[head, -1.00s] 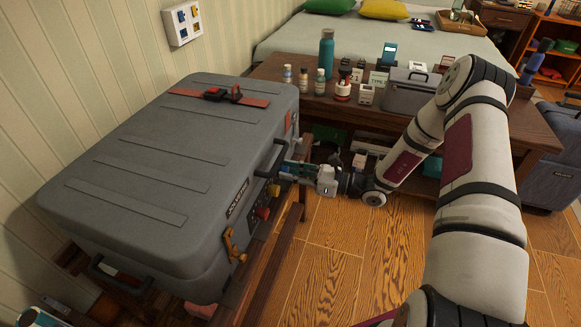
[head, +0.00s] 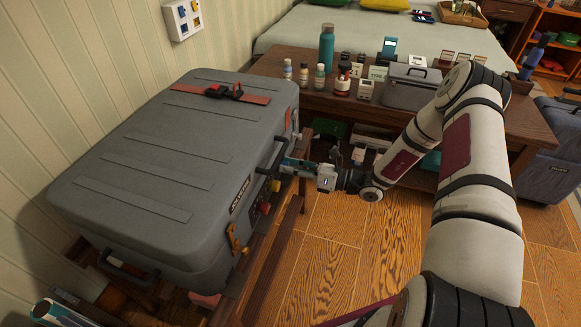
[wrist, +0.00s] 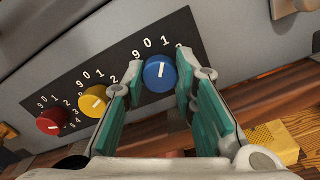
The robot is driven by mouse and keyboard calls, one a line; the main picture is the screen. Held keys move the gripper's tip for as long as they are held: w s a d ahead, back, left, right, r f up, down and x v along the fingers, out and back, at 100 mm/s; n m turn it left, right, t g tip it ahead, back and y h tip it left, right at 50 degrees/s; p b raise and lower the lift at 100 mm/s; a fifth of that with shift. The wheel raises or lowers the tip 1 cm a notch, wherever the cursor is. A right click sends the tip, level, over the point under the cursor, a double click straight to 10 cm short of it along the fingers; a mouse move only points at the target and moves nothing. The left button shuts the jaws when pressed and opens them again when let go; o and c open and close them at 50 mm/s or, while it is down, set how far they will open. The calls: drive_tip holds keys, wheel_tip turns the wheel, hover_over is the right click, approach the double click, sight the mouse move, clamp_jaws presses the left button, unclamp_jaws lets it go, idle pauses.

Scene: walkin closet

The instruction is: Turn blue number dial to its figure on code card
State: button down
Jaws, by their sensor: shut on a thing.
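The blue dial (wrist: 160,73) is on a dark panel at the front of the large grey suitcase (head: 200,140). My gripper (wrist: 161,80) has a teal finger on each side of the dial and is shut on it. In the head view my gripper (head: 283,166) reaches the suitcase's front face, and its arm hides part of what lies behind. The blue dial's white mark points nearly straight up, roughly between 0 and 1. The figures 9, 0, 1 and part of a 2 show above it. I cannot make out the code card.
A yellow dial (wrist: 92,100) and a red dial (wrist: 50,122) sit left of the blue one. An orange latch (head: 236,240) and black handles are on the suitcase front. A wooden table (head: 400,118) with bottles and a grey case stands behind. The wooden floor (head: 340,245) is clear.

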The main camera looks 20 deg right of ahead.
drive_tip(key=c, duration=1.3)
unclamp_jaws()
drive_tip(key=v, duration=1.2)
